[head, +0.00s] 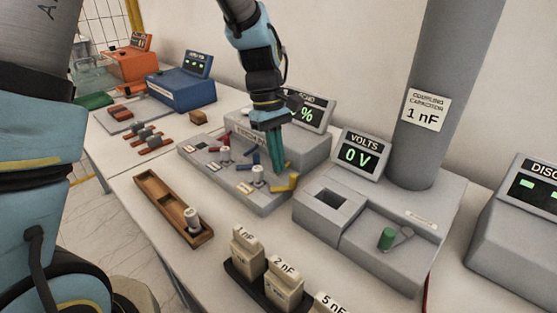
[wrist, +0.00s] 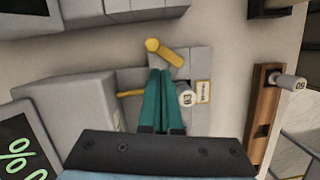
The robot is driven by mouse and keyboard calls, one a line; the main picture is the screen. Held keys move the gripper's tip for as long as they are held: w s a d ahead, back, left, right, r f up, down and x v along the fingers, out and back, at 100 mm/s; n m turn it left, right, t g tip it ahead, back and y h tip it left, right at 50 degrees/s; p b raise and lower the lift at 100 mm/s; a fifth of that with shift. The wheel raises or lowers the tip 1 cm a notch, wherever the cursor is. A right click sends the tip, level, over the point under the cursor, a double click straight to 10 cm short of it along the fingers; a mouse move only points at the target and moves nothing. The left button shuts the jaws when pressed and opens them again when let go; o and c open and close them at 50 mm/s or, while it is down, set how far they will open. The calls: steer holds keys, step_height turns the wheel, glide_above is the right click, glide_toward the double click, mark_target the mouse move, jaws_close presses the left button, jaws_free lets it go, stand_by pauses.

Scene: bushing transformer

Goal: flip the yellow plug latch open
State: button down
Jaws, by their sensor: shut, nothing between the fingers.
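The yellow plug latch (head: 286,184) is a short bar with a rounded end at the right end of the grey plug panel (head: 262,208). In the wrist view the yellow latch (wrist: 166,53) lies slanted just beyond my fingertips. A second thin yellow bar (wrist: 130,93) shows left of the fingers there. A grey plug (head: 258,176) stands upright beside the latch; it also shows right of the fingers in the wrist view (wrist: 187,98). My gripper (head: 279,173) points down, its teal fingers shut together and empty, close to the latch. I cannot tell whether they touch it.
Red levers (head: 214,150) and a blue lever (head: 243,165) share the panel. A wooden tray (head: 164,197) with a plug (head: 192,220) lies in front. Labelled blocks (head: 284,285) stand nearer. The VOLTS unit (head: 380,215) and grey column (head: 440,100) are to the right.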

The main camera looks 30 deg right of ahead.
steer(key=p+v, duration=0.7)
steer(key=v, duration=0.2)
steer(key=shift+r+p, duration=0.2)
steer(key=shift+p, duration=0.2)
steer(key=w+a+t+b, duration=0.1)
steer(key=w+a, duration=0.1)
steer(key=a, duration=0.4)
steer(key=w+a+f+b, duration=0.1)
steer(key=w+a, duration=0.1)
steer(key=a, duration=0.3)
steer(key=w+a+t+b, duration=0.1)
steer(key=w+a, duration=0.2)
steer(key=a, duration=0.3)
steer(key=s+a+f+m+t+b, duration=0.2)
steer(key=s+a, duration=0.1)
steer(key=a, duration=1.3)
steer(key=shift+a, duration=0.35)
steer(key=shift+s+d+f, duration=0.1)
